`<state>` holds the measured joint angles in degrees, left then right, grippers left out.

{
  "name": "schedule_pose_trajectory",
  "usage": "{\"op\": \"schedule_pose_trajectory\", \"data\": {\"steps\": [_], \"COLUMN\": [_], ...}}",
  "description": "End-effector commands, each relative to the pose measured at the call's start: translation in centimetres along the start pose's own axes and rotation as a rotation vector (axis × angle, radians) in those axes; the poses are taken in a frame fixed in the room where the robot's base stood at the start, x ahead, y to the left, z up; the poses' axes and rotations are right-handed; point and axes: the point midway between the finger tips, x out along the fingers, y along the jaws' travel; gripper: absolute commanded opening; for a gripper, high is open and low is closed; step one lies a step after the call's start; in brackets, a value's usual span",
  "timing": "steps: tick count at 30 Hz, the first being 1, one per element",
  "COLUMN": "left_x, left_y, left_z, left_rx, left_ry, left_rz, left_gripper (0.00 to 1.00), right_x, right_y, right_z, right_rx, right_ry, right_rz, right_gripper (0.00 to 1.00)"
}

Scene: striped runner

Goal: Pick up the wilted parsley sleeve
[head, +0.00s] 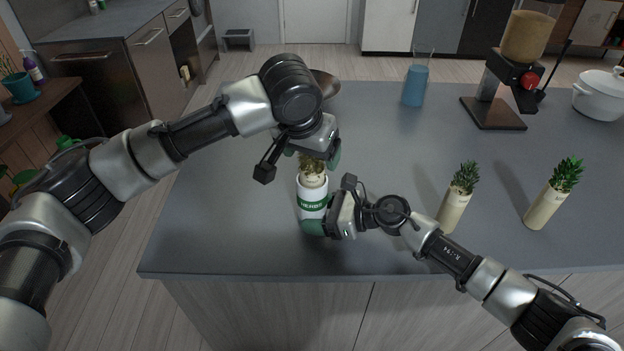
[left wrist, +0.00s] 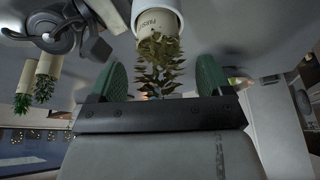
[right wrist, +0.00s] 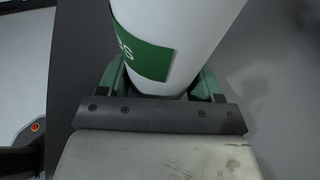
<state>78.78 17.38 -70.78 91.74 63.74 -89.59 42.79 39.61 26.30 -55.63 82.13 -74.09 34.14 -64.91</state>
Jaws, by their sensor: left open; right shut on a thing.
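The wilted parsley sleeve (head: 314,177), a cream sleeve with drooping brownish-green leaves, stands in a white cup with a green HERBS band (head: 312,203). Its leaves (left wrist: 158,62) hang between the fingers in the left wrist view. My left gripper (head: 313,158) is open above the cup, its fingers on either side of the leaves. My right gripper (head: 322,227) is shut on the cup low down; the white cup wall (right wrist: 180,30) fills the upper part of the right wrist view. My left gripper hides part of the leaves in the head view.
Two cream sleeves with greener leaves stand on the grey counter (head: 400,250): one nearer (head: 453,208) and one farther right (head: 546,205). A blue-filled glass (head: 415,84), a dispenser machine (head: 515,75) and a white pot (head: 600,95) stand behind. A metal bowl (head: 326,82) is partly hidden behind my left arm.

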Motion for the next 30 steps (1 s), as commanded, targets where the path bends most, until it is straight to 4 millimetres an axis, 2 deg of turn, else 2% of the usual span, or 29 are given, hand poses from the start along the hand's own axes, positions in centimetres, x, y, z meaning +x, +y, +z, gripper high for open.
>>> {"op": "schedule_pose_trajectory", "data": {"steps": [3,9,22,30], "left_x": [0.69,0.71,0.67,0.39], "left_y": [0.03,0.02,0.02,0.02], "left_z": [0.0,-0.01,-0.02,-0.16], "left_rx": [0.001,0.001,0.001,0.001], "left_ry": [0.001,0.001,0.001,0.003], "left_rz": [0.0,0.0,0.0,0.0], "left_gripper": [0.79,0.79,0.14,0.14], "right_x": [0.04,0.04,0.04,0.03], "right_y": [0.06,0.06,0.06,0.06], "right_z": [-0.08,-0.09,-0.09,-0.08], "right_rx": [0.001,0.001,0.001,0.001], "right_ry": [0.001,0.001,0.001,0.001], "right_rz": [0.001,0.001,0.001,0.001], "right_gripper": [0.52,0.52,0.52,0.52]}}
